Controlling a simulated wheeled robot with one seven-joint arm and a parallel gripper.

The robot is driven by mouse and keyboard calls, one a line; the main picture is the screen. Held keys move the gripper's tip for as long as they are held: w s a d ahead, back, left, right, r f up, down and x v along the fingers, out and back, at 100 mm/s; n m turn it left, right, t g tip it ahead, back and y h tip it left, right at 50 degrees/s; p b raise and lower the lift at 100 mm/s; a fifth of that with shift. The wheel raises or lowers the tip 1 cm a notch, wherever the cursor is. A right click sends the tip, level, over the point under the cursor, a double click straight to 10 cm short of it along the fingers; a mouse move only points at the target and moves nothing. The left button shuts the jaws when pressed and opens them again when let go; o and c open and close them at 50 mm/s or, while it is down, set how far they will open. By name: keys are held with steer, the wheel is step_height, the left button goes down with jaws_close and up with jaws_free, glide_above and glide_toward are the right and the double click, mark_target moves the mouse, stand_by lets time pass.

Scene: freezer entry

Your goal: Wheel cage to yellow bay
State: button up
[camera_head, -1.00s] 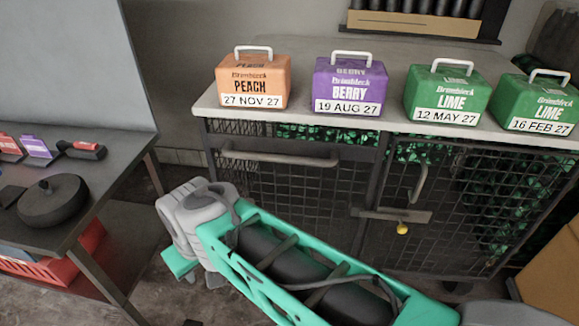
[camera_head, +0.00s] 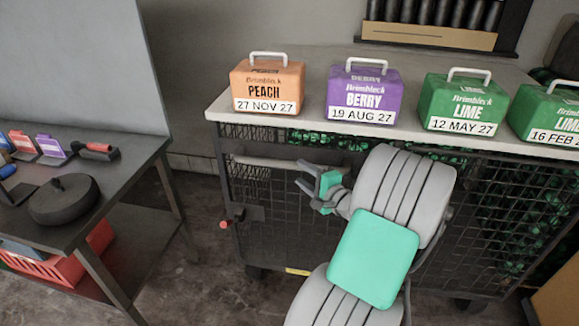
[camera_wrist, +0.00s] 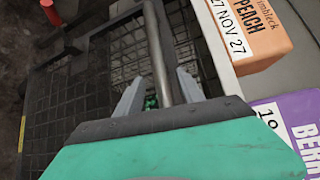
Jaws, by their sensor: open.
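The cage is a dark wire-mesh trolley (camera_head: 270,215) with a pale top (camera_head: 215,108), standing ahead of me. Its grey handle bar (camera_head: 262,160) runs along the upper left of the front face. The bar also shows in the wrist view (camera_wrist: 157,50), passing between my two fingers. My gripper (camera_head: 303,176) is open at the right part of the handle; the wrist view shows the fingers (camera_wrist: 160,92) on either side of the bar, not closed on it. Contact cannot be told. My arm hides the middle of the cage front. No yellow bay is recognisable.
Peach (camera_head: 267,85), berry (camera_head: 363,93) and lime (camera_head: 463,103) boxes stand on the cage top. A red knob (camera_head: 225,225) sits at its left edge. A dark table (camera_head: 130,165) stands left, with bare floor (camera_head: 205,275) between. A cardboard box (camera_head: 560,300) is at lower right.

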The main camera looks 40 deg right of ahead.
mark_target(293, 168)
steer(key=w, duration=0.5)
steer(key=w+f+p, duration=0.1)
steer(key=w, duration=0.1)
steer(key=shift+w+d, duration=0.15)
steer(key=shift+d, duration=0.1)
jaws_close()
stand_by(1.0)
